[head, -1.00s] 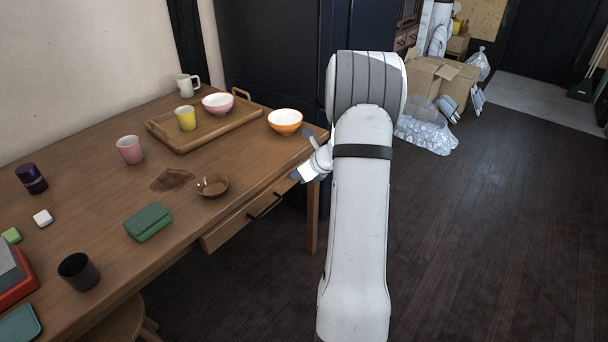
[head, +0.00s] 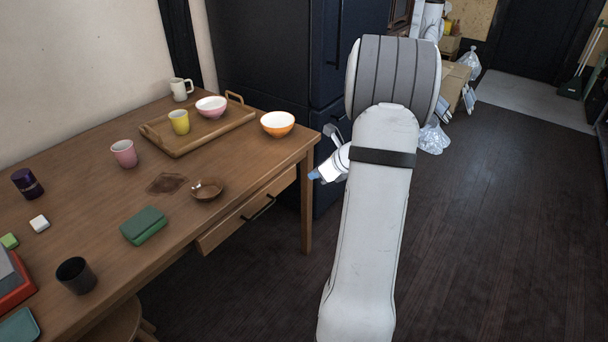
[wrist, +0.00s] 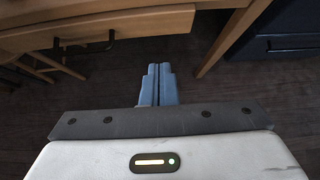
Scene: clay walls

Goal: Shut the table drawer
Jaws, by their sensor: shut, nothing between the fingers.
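The table drawer (head: 247,213) is a wooden front with a dark bar handle (head: 258,208), under the table's right-hand edge. It stands out from under the tabletop. In the wrist view the drawer (wrist: 120,28) crosses the upper left, with its dark handle (wrist: 58,45) at the left. My gripper (head: 314,174) is shut and empty, to the right of the drawer near the table's corner.
A table leg (head: 306,215) stands beside the drawer. The dark floor (head: 480,240) at right is clear.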

